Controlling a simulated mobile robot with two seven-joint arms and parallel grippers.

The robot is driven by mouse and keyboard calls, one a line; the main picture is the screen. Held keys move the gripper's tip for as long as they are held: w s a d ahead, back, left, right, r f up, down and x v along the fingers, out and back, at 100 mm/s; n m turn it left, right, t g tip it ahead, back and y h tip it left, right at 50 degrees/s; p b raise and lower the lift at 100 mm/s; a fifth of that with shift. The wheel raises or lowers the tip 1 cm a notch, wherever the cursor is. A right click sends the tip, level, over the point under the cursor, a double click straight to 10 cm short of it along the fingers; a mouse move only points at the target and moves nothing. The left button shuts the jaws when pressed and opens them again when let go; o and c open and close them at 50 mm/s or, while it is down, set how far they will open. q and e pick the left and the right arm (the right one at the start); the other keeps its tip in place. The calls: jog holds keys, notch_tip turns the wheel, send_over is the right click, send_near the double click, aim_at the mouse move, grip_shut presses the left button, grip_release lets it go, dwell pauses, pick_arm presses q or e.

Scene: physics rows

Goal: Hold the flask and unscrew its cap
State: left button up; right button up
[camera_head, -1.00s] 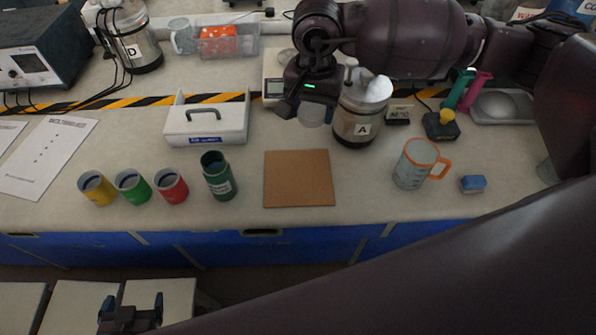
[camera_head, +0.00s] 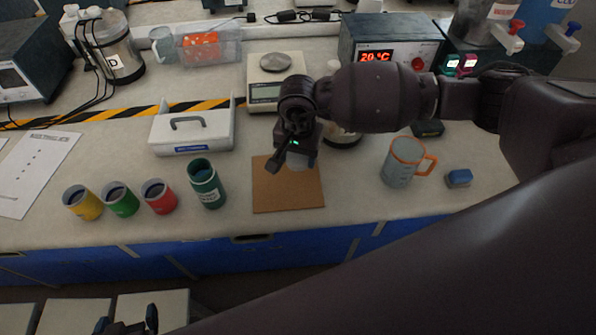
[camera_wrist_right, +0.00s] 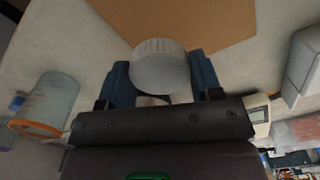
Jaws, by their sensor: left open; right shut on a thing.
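The dark green flask (camera_head: 207,186) stands upright on the bench, left of the cork mat, with its top uncapped. My right gripper (camera_head: 297,155) is shut on a pale grey ribbed round cap (camera_wrist_right: 160,66). The cap also shows below the gripper in the head view (camera_head: 300,161). It is held over the cork mat (camera_head: 287,196), apart from the flask; its exact height is hard to tell. My left gripper (camera_head: 126,326) is open and empty at the bottom left, below the bench front and away from the flask.
Yellow (camera_head: 83,203), green (camera_head: 121,199) and red (camera_head: 160,197) cups stand left of the flask. A white carrier (camera_head: 192,132) is behind it. An orange-rimmed jug (camera_head: 398,168) and blue block (camera_head: 459,178) stand to the right. A scale (camera_head: 265,95) is behind the mat.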

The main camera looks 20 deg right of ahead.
aim_at(298, 179)
jog(key=shift+f, duration=3.45)
jog(key=shift+f+b, duration=0.2)
jog(key=shift+b, duration=0.15)
jog(key=o, duration=1)
jog(key=shift+r, duration=0.1)
jog(key=shift+r, duration=0.1)
notch_tip(298, 179, up, 12)
jog(key=shift+r, duration=0.1)
